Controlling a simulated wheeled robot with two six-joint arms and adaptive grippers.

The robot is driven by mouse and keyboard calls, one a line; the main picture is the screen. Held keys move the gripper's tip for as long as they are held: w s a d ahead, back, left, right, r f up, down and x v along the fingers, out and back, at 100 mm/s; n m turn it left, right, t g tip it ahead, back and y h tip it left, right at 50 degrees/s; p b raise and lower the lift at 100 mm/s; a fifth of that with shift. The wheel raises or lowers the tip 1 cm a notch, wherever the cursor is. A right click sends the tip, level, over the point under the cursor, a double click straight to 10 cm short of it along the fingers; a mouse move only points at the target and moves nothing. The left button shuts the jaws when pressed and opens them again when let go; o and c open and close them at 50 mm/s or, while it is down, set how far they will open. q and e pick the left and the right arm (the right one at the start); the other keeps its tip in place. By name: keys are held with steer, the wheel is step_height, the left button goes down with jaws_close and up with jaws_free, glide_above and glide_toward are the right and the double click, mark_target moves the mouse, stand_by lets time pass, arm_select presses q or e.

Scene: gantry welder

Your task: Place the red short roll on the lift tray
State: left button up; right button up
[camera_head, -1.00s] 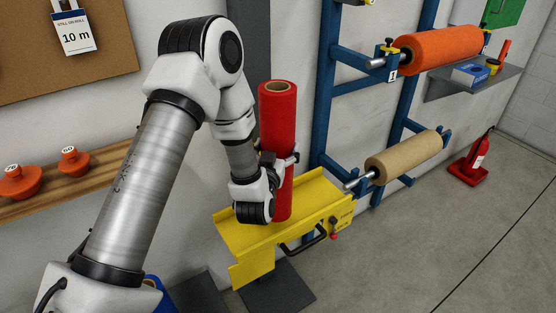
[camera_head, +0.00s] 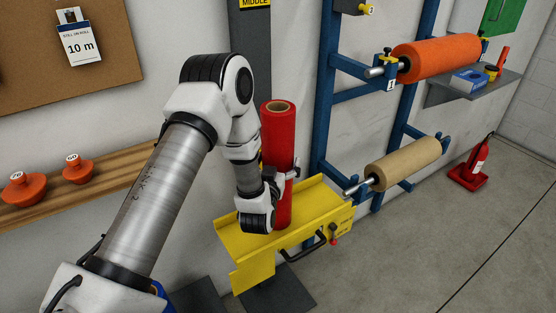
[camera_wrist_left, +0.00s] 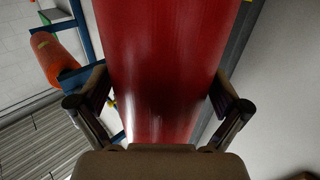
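The red short roll (camera_head: 278,140) stands upright over the yellow lift tray (camera_head: 312,205) in the head view. Its lower end is at the tray surface; I cannot tell whether it touches. My left gripper (camera_head: 285,178) is around the roll's lower half, with a finger on its side. In the left wrist view the red roll (camera_wrist_left: 160,60) fills the space between the two fingers of my left gripper (camera_wrist_left: 160,112), which are closed against its sides. My right gripper is not in view.
A blue rack (camera_head: 325,110) behind the tray carries an orange roll (camera_head: 437,54) and a tan roll (camera_head: 404,163).

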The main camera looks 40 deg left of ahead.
arm_select(q)
steer(key=shift+s+d+f, duration=0.1)
steer(key=shift+s, duration=0.2)
steer(key=b+v, duration=0.3)
steer(key=v, duration=0.8)
steer(key=s+d+f+m+g+h, duration=0.1)
steer(key=s+d+f+g+h, duration=0.2)
steer(key=f, duration=0.6)
steer(key=s+d+f+m+g+h, duration=0.1)
steer(key=s+d+f+g, duration=0.2)
steer(key=f, duration=0.6)
steer(key=s+d+f+m+g+h, duration=0.1)
steer(key=s+d+f+g, duration=0.1)
steer(key=s+f+g, duration=0.3)
steer(key=s+d+f+m+g+h, duration=0.1)
steer(key=s+f+g, duration=0.4)
steer(key=s, duration=0.8)
steer(key=shift+s+d+f+g+h, duration=0.3)
steer(key=shift+s+d+f+h, duration=0.1)
steer(key=shift+d, duration=0.4)
steer(key=shift+w, duration=0.1)
